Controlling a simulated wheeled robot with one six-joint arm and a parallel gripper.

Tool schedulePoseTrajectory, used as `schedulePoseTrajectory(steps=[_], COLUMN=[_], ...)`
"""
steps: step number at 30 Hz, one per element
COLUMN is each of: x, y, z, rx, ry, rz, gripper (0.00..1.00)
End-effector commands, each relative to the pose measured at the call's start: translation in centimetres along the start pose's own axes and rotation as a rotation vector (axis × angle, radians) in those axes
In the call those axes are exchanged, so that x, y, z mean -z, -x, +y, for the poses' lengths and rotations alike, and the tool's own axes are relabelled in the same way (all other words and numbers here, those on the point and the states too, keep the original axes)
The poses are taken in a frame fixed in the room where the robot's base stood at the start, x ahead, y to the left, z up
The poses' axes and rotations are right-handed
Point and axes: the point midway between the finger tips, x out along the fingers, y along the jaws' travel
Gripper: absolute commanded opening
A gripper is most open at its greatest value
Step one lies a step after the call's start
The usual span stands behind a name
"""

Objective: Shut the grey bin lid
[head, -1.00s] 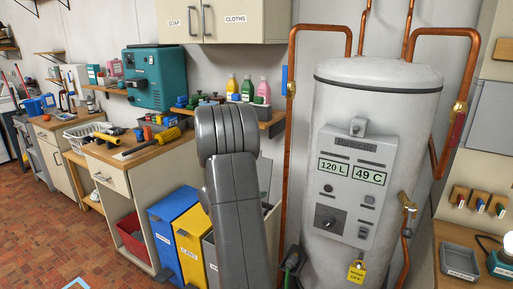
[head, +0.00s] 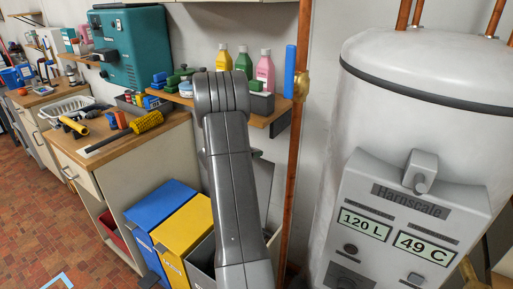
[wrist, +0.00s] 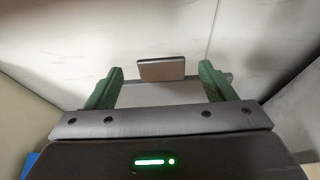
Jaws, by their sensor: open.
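The grey bin (head: 203,262) stands to the right of the yellow bin, partly hidden behind my arm. Its grey lid (head: 264,182) stands raised against the wall at the back, mostly covered by my arm. In the wrist view my gripper (wrist: 160,82) is open, with its two green fingers apart. A small grey-brown tab (wrist: 162,68) shows between the fingertips, above a pale grey panel (wrist: 158,94) that looks like the lid. I cannot tell whether the fingers touch either. In the head view the gripper is almost wholly hidden behind my arm.
A blue bin (head: 160,215) and a yellow bin (head: 188,238) stand shut on the left. A shelf (head: 258,118) with bottles is above the grey bin. A copper pipe (head: 297,165) and a white boiler (head: 400,135) are close on the right.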

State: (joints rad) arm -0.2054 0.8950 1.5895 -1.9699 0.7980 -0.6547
Motion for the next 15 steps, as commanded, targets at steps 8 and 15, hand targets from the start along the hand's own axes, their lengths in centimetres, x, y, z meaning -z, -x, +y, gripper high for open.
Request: schedulePoseTrajectory(steps=[8, 15], x=[-0.1, 0.0], y=[-4.9, -6.5], z=[0.0, 0.0], rx=[0.001, -0.001], ry=[0.0, 0.001], rz=[0.0, 0.0], gripper=[0.76, 0.76])
